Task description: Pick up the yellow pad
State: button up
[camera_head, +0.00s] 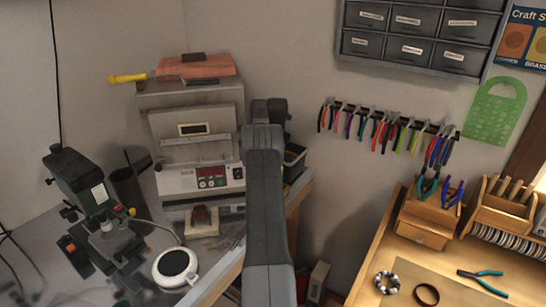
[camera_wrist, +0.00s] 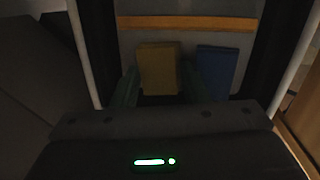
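The yellow pad (camera_wrist: 159,67) stands upright in the dim wrist view, a little left of the middle. It looks dull tan-yellow in the shade. My gripper (camera_wrist: 160,78) is open, with one dark finger to the left of the pad and the other to its right. Gaps show between the fingers and the pad's sides. I cannot tell how deep the fingers reach around it. The head view shows my grey arm but neither the pad nor the gripper.
A blue pad (camera_wrist: 217,70) stands close to the right finger. An orange-brown strip (camera_wrist: 186,23) crosses behind both pads. Light upright bars flank the space. In the head view, a wooden workbench (camera_head: 450,270) is at right and a kiln-like machine (camera_head: 200,150) is at left.

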jog(key=shift+a+f, duration=0.1)
jog(key=shift+f, duration=0.05)
jog(key=shift+c, duration=0.7)
